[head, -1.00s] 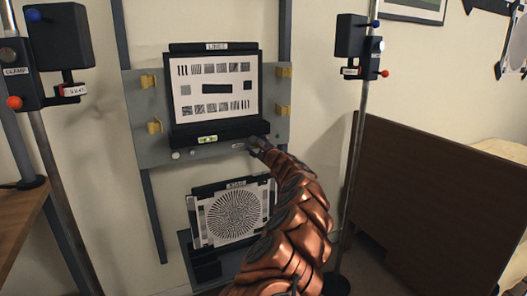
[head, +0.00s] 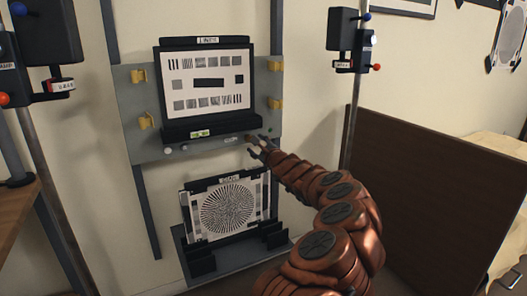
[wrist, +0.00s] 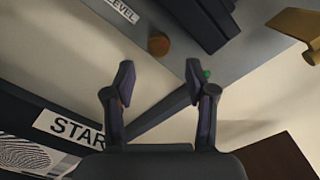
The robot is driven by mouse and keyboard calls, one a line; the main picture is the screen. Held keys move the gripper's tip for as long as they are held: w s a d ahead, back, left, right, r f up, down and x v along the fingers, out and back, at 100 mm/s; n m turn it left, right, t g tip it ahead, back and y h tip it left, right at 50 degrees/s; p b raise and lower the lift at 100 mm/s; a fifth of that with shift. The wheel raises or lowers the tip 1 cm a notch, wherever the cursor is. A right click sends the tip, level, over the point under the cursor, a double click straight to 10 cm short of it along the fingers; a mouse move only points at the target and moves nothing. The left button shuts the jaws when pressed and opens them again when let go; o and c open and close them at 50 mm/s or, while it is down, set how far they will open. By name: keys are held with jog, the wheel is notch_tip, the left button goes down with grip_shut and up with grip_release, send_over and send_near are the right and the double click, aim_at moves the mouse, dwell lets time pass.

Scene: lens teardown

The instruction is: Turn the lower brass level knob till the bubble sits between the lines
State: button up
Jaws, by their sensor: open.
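The brass level knob (wrist: 158,44) shows in the wrist view as a short orange-brown cylinder on the grey plate, next to the LEVEL label (wrist: 121,9). My gripper (wrist: 159,73) is open and empty. Its two fingertips stand apart to either side of the knob's line, with the knob just beyond them. In the head view my gripper (head: 257,146) is at the plate's lower right edge, and the knob is hard to make out there. The yellow-green level vial (head: 200,133) sits on the black ledge under the upper chart. Its bubble is too small to read.
The grey plate (head: 146,146) carries the upper chart (head: 208,80), yellow brackets (head: 145,121) and pale knobs (head: 168,150). A round star chart (head: 229,208) stands below, labelled in the wrist view (wrist: 76,128). A pole with a clamp box (head: 343,30) and a brown panel (head: 430,190) are at right.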

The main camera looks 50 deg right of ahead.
jog(key=shift+v, duration=2.4)
